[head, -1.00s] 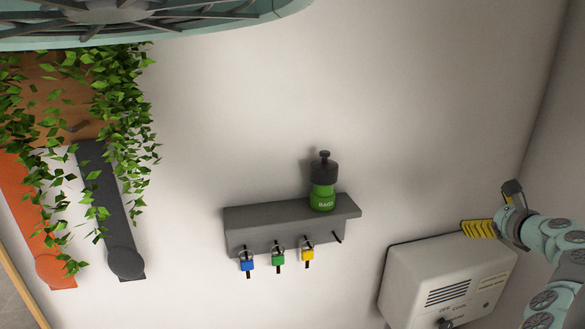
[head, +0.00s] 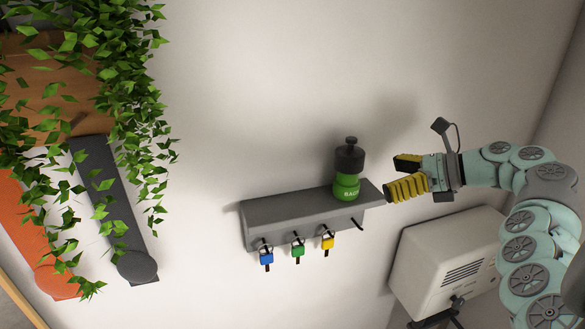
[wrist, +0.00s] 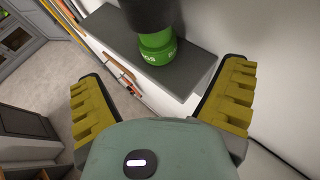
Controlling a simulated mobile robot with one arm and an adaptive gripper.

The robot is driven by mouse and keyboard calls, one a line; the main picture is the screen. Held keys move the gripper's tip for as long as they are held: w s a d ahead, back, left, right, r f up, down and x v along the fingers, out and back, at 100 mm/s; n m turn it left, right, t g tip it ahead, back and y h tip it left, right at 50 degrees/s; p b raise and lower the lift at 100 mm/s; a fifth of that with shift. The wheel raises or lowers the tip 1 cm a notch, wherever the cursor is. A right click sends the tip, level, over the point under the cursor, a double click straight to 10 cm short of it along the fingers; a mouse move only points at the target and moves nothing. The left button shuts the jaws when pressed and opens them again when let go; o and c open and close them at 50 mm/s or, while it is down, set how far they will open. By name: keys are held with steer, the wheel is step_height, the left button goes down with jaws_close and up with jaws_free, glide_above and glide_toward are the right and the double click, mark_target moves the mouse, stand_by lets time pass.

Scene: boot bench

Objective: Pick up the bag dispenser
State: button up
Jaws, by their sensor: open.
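The bag dispenser (head: 347,187) is a green bottle shape with a dark top, with "BAGS" lettering on its green base. It stands upright near the right end of a grey wall shelf (head: 290,207). My gripper (head: 406,175) is open and empty, to the right of the dispenser and apart from it, with its yellow-padded fingers toward it. In the wrist view the dispenser (wrist: 157,45) shows ahead, between and beyond the two spread fingers of my gripper (wrist: 165,100); its upper part is cut off by the frame's top.
Blue (head: 266,257), green (head: 298,251) and yellow (head: 327,243) key tags hang from hooks under the shelf. A white heater-like box (head: 440,265) is below my arm. Leafy vines (head: 130,110) hang at the left. The wall above the shelf is bare.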

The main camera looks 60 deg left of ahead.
mark_target(358, 179)
steer(key=x, duration=0.3)
steer(key=shift+s+a, duration=0.15)
steer(key=shift+s+x, duration=0.25)
steer(key=shift+x, duration=2.45)
steer(key=shift+w+r, duration=0.1)
steer(key=shift+r, duration=0.15)
steer(key=c, duration=1.4)
steer(key=shift+r, duration=0.1)
